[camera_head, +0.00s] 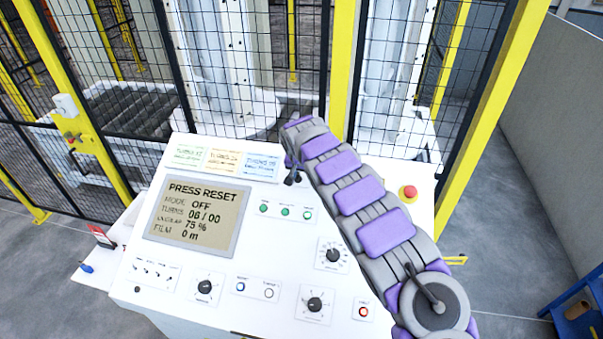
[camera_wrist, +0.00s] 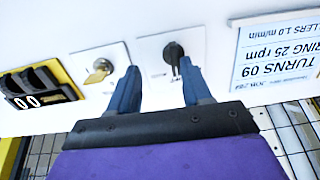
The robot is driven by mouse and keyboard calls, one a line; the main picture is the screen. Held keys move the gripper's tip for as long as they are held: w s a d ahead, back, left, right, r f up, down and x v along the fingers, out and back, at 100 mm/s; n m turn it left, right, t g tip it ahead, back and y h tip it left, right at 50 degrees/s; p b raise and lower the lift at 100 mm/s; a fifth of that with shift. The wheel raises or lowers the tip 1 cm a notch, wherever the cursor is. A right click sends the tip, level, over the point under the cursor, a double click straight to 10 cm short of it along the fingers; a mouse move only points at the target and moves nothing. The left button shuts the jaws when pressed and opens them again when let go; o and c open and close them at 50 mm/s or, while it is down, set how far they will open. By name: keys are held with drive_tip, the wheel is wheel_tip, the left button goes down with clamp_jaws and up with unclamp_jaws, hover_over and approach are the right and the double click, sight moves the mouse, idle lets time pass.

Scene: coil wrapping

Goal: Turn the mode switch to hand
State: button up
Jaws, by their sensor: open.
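A black rotary switch (camera_wrist: 173,52) on a pale square plate is in the wrist view, mounted on the white panel. I take it for the mode switch, but its lettering is unreadable; my arm hides that area in the head view. My gripper (camera_wrist: 158,70) is open with two blue fingers. The switch lies beyond and between the fingertips, closer to the right one; contact cannot be told. In the head view, my gripper (camera_head: 292,178) is small and dark at the panel's upper middle. The display (camera_head: 198,217) reads PRESS RESET and MODE OFF.
A brass key switch (camera_wrist: 98,72) sits left of the rotary switch, with a black counter (camera_wrist: 38,88) further left. A printed card (camera_wrist: 275,55) is at right. The console has other black knobs (camera_head: 204,288) and a red button (camera_head: 408,192). A mesh fence (camera_head: 285,60) stands behind.

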drive_tip(key=shift+w+a+f, duration=0.1)
drive_tip(key=shift+a+f, duration=0.2)
drive_tip(key=shift+a, duration=0.4)
drive_tip(key=shift+w+a+f, duration=0.1)
drive_tip(key=shift+a+f, duration=0.15)
drive_tip(key=shift+a, duration=0.45)
drive_tip(key=shift+o, duration=0.7)
drive_tip(key=shift+a, duration=0.15)
drive_tip(key=shift+c, duration=0.7)
drive_tip(key=shift+d+r, duration=0.15)
drive_tip(key=shift+d, duration=0.75)
drive_tip(key=c, duration=0.5)
drive_tip(key=shift+a, duration=0.15)
clamp_jaws()
drive_tip(key=shift+s+a, duration=0.1)
drive_tip(key=shift+a, duration=0.25)
drive_tip(key=shift+d, duration=0.15)
